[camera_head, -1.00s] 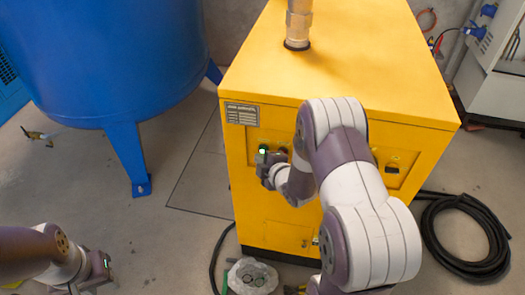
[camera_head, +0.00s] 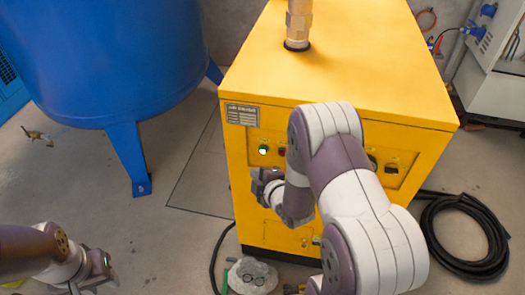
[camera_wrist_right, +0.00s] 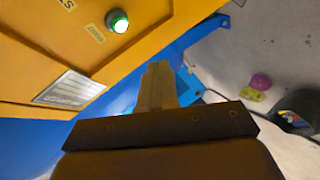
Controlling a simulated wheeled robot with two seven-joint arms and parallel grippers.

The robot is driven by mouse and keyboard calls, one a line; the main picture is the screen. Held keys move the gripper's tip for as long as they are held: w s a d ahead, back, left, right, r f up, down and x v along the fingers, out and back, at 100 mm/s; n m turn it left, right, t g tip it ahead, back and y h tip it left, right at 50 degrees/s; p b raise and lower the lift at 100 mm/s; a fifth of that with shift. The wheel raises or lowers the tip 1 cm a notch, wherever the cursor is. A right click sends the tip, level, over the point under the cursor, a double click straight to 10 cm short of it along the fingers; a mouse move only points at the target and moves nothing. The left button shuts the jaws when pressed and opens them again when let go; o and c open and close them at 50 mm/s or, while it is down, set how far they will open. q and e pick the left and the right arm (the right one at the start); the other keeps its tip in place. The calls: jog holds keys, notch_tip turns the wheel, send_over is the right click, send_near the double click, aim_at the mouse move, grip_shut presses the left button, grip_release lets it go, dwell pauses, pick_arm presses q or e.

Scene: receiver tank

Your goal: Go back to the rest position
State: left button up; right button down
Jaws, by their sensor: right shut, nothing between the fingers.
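My right gripper (camera_head: 260,182) is in front of the yellow cabinet (camera_head: 340,60), a little below its lit green button (camera_head: 263,149). In the right wrist view its fingers (camera_wrist_right: 157,85) are together with nothing between them, and the green button (camera_wrist_right: 117,21) shows apart from them at the upper left. My right arm hides part of the cabinet's front panel. My left gripper (camera_head: 100,272) is low at the left over the floor; its finger gap is too small to make out.
A blue tank (camera_head: 100,60) on legs stands at the left. A coiled black hose (camera_head: 465,235) lies on the floor at the right. A pale round object (camera_head: 252,275) lies before the cabinet. Floor between tank and cabinet is clear.

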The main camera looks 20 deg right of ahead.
dwell(0.8)
jog(key=s+d+f+m+g+h+p, duration=0.1)
jog(key=s+f+m+g+p, duration=0.15)
jog(key=s+m+g, duration=0.6)
jog(key=s+a+r+m+g+p, duration=0.1)
jog(key=s+a+r+m+p, duration=0.1)
jog(key=r, duration=0.6)
jog(key=s+a+r+m+g+p, duration=0.2)
jog(key=s+r, duration=0.4)
jog(key=r, duration=0.3)
jog(key=shift+s+a+r+m+p, duration=0.25)
jog(key=shift+a+m+p, duration=0.5)
jog(key=shift+m, duration=0.4)
